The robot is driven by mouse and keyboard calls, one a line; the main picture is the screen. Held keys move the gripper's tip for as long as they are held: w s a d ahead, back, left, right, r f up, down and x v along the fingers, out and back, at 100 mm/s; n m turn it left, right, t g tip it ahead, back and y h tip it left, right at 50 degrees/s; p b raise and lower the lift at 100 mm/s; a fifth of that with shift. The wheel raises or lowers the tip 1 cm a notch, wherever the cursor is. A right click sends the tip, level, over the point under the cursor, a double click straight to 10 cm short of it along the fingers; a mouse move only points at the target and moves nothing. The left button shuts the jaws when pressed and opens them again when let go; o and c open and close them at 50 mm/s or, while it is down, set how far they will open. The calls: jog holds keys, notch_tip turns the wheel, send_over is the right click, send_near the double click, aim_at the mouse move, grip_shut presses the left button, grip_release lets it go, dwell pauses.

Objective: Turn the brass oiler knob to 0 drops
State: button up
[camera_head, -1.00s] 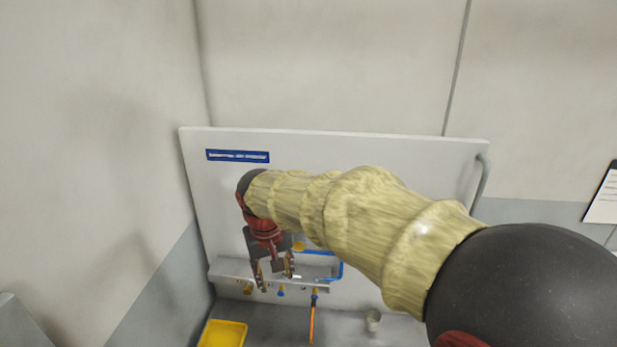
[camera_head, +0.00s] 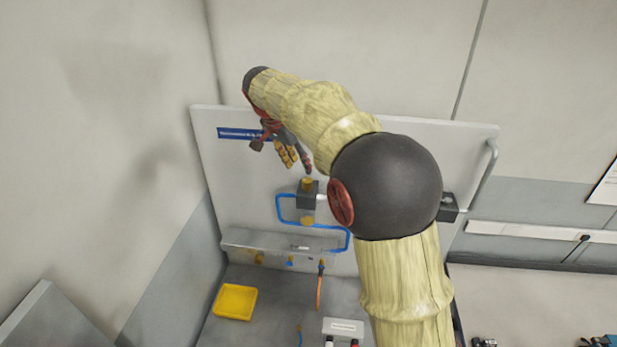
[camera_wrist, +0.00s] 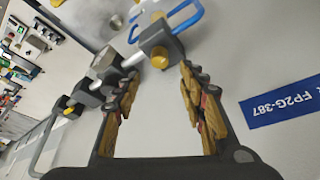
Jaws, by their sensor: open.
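A brass knob (camera_head: 307,184) sits on top of a dark block (camera_head: 307,199) on the white panel, above a blue pipe loop. In the wrist view this brass knob (camera_wrist: 160,57) shows on its dark block, between and beyond the fingertips. My gripper (camera_head: 297,163) is open and empty, just above and left of the knob in the head view; the wrist view shows its fingers (camera_wrist: 160,76) apart on either side of the knob's line. They do not appear to touch it. No drop marking is readable.
A second dark block (camera_head: 448,207) is partly behind my arm; a small brass part (camera_wrist: 70,109) shows there in the wrist view. A blue pipe (camera_head: 283,211), a grey ledge (camera_head: 275,243) and a yellow tray (camera_head: 236,302) lie below. A blue label (camera_wrist: 283,101) is at right.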

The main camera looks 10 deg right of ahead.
aim_at(307, 180)
jog(key=shift+p+x, duration=1.05)
jog(key=shift+x, duration=2.85)
jog(key=shift+c, duration=1.3)
jog(key=c, duration=0.8)
grip_shut()
